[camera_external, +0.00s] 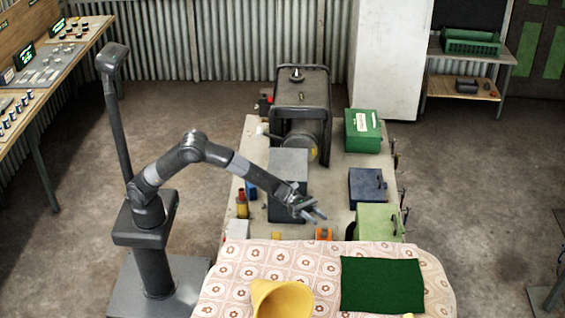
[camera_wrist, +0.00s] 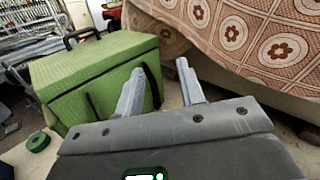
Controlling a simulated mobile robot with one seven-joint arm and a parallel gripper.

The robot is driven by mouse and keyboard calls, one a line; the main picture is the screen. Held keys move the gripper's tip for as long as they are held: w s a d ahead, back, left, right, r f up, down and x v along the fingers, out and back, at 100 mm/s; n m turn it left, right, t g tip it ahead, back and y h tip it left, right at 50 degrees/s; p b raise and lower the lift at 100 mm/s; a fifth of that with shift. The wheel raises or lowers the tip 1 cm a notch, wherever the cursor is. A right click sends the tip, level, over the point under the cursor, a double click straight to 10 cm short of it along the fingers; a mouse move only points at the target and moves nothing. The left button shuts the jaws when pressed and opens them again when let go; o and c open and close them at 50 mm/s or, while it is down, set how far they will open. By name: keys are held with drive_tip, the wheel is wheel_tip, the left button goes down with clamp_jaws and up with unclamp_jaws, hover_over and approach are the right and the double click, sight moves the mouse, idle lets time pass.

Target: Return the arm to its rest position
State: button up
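My gripper (camera_external: 314,213) is above the workbench, near its middle, with my arm stretched out to the right from my base. In the wrist view my gripper (camera_wrist: 157,88) shows two grey fingers spread apart with nothing between them. A light green box (camera_wrist: 95,72) with a dark handle and straps is beyond the fingers to the left. The same green box (camera_external: 379,222) stands on the bench to the right of my gripper in the external view. The fingers look apart from it.
A patterned cloth (camera_external: 235,275) covers the front table, with a yellow object (camera_external: 281,299) and dark green mat (camera_external: 381,285) on it. A generator (camera_external: 302,105), grey box (camera_external: 287,165), blue box (camera_external: 367,187) and green case (camera_external: 362,130) crowd the bench. The floor at left is clear.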

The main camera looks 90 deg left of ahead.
drive_tip(key=s+a+r+n+t+y, duration=0.4)
drive_tip(key=a+r+n+y, duration=0.5)
drive_tip(key=a+n, duration=0.4)
drive_tip(key=s+a+r+n+g+y, duration=0.1)
drive_tip(key=s+a+r+n+y, duration=0.15)
drive_tip(key=s+n, duration=0.3)
drive_tip(key=s+a+r+n+g+y, duration=0.1)
drive_tip(key=s+a+r+n, duration=0.1)
drive_tip(key=s+a+n, duration=0.3)
drive_tip(key=s+f+n+g, duration=0.2)
drive_tip(key=s+n, duration=0.4)
drive_tip(key=s, duration=0.6)
drive_tip(key=s+f+n+g, duration=0.3)
drive_tip(key=s+n, duration=0.4)
drive_tip(key=s, duration=0.5)
drive_tip(key=s+d+f+n+g, duration=0.1)
drive_tip(key=s+f+n+g, duration=0.2)
drive_tip(key=s+n, duration=0.4)
drive_tip(key=s+y, duration=0.1)
drive_tip(key=s, duration=0.4)
drive_tip(key=shift+s+f+g, duration=0.15)
drive_tip(key=shift+f+g, duration=0.05)
drive_tip(key=shift+g, duration=0.2)
